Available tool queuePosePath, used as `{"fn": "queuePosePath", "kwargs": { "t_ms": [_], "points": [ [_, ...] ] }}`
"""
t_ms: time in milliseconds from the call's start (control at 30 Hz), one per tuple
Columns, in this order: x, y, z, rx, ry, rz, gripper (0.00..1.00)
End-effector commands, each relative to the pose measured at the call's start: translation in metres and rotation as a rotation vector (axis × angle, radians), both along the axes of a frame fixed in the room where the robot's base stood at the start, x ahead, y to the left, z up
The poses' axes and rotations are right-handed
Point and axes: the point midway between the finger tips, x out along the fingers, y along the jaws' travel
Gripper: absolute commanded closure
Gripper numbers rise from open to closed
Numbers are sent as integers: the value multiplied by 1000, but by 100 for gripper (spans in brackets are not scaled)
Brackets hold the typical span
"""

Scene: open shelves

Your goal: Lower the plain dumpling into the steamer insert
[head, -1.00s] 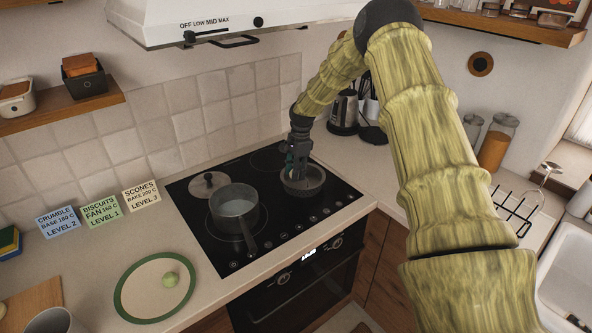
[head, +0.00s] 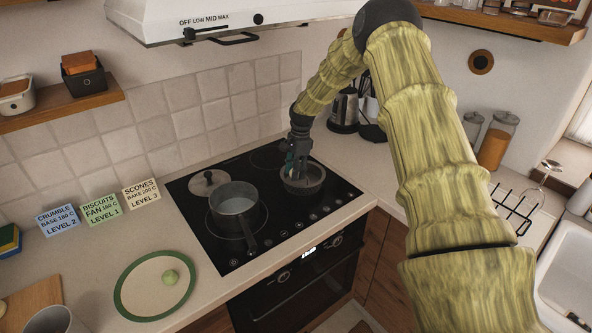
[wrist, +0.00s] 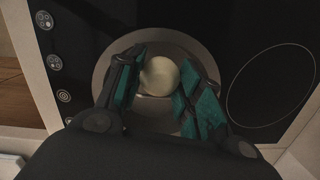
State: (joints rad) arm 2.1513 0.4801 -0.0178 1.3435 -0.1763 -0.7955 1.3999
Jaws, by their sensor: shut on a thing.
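A pale, plain dumpling (wrist: 160,76) sits between the teal-lined fingers of my gripper (wrist: 157,95) in the wrist view. My gripper is shut on it, over the round metal steamer insert (wrist: 104,70). In the head view my gripper (head: 299,172) points down into the steamer insert (head: 304,188), which stands on the right side of the black hob. There the fingers hide the dumpling. I cannot tell whether the dumpling touches the insert's floor. A second, greenish dumpling (head: 170,276) lies on a green-rimmed plate (head: 128,300) at the front left.
A grey saucepan (head: 234,200) stands left of the insert, its handle toward the front. A lid (head: 208,181) lies behind it on the hob (head: 275,225). Recipe cards (head: 100,208) stand left of the hob. A kettle (head: 344,112) stands behind at the right.

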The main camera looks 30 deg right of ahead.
Motion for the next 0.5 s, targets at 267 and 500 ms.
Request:
{"fn": "queuePosePath", "kwargs": {
  "t_ms": [267, 500],
  "points": [
    [0, 0, -3, 0, 0, 0, 73],
    [0, 0, -6, 0, 0, 0, 73]
  ]
}}
